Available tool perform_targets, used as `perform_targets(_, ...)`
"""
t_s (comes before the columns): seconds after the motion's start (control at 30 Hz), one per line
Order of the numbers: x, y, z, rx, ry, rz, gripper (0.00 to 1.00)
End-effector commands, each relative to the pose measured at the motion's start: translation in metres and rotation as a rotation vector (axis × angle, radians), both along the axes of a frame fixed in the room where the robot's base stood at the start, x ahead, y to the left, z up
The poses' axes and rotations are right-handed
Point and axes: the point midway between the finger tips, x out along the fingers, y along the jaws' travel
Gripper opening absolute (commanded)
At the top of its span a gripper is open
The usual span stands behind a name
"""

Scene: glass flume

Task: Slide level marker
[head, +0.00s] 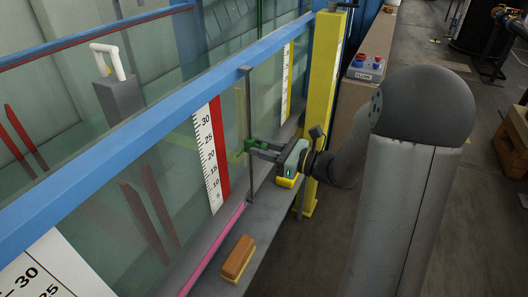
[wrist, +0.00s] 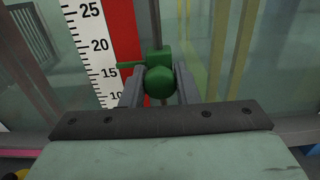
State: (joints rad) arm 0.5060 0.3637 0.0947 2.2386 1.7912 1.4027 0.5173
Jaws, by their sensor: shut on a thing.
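The level marker is a green slider with a thin pointer (wrist: 159,74). It sits on a dark vertical rod (head: 250,110) in front of the flume glass. My gripper (head: 265,150) is shut on the green marker; in the wrist view its two fingers (wrist: 158,88) stand on either side of the round green knob. The same scale shows in the head view (head: 212,155). The marker is partly hidden by the fingers in the head view.
A yellow post (head: 322,95) stands just right of my gripper. A wooden brush or block (head: 238,258) lies on the ledge below, beside a pink strip (head: 212,250). A grey box with red and blue buttons (head: 366,67) sits farther back. A blue rail (head: 150,115) runs along the glass top.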

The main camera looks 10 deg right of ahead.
Motion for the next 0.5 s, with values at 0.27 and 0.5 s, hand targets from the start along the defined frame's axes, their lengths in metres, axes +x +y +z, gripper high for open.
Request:
perform_targets(0.27,-0.0002,-0.0004,0.0129,-0.001,-0.001,-0.001,0.0)
perform_targets(0.5,-0.0002,-0.0004,0.0125,0.0,0.0,-0.001,0.48)
